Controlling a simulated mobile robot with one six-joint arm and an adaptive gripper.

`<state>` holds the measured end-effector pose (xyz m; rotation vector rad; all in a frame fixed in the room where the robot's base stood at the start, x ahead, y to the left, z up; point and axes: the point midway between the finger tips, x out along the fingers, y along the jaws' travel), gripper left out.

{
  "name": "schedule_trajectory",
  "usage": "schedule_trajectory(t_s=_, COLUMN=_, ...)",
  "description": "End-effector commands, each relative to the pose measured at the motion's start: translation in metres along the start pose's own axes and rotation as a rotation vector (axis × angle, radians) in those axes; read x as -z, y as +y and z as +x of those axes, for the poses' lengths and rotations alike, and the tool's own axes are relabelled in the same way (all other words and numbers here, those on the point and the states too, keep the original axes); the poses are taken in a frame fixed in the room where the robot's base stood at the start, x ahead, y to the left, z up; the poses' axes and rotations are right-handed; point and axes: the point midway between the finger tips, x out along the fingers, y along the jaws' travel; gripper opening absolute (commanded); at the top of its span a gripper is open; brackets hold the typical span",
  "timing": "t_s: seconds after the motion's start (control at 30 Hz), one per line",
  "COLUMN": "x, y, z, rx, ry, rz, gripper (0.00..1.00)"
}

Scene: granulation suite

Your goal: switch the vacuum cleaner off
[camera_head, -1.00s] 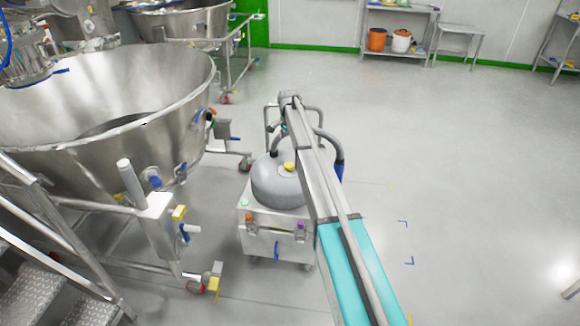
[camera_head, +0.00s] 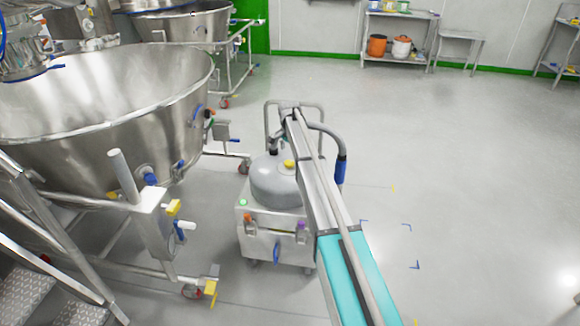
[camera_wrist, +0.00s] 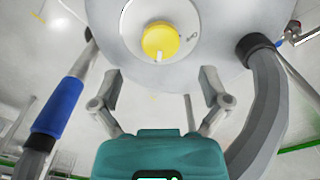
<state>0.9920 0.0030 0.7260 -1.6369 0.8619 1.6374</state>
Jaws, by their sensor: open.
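The vacuum cleaner (camera_head: 276,186) stands on the floor left of my arm, with a grey domed top over a boxy metal base. A round yellow knob (camera_head: 289,164) is on the dome. In the wrist view the yellow knob (camera_wrist: 160,41) sits on a white round plate (camera_wrist: 186,17), with a pale mark at its lower edge and a small dark symbol on the plate to its right. My gripper (camera_wrist: 162,88) is open and empty. Its fingers are spread below the knob in the picture, apart from it. In the head view my arm hides most of the gripper.
A ribbed grey hose (camera_wrist: 265,110) and a blue-gripped tube (camera_wrist: 58,108) flank my gripper. A large steel bowl (camera_head: 110,100) on a wheeled frame stands left of the cleaner. A green lamp (camera_head: 243,202) shows on the base. The floor to the right is clear.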

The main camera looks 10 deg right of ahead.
Motion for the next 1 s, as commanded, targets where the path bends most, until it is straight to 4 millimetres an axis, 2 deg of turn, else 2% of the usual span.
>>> schedule_trajectory(t_s=0.03, x=0.0, y=0.0, z=0.008, rx=0.0, ry=0.0, rz=0.0, gripper=0.96)
schedule_trajectory(t_s=0.5, x=0.001, y=0.0, z=0.042, rx=0.0, ry=0.0, rz=0.001, gripper=0.96)
schedule_trajectory(t_s=0.73, x=0.001, y=0.001, z=0.052, rx=0.0, ry=0.0, rz=0.001, gripper=0.96)
schedule_trajectory(t_s=1.0, x=0.001, y=0.001, z=0.053, rx=0.0, ry=0.0, rz=0.001, gripper=0.96)
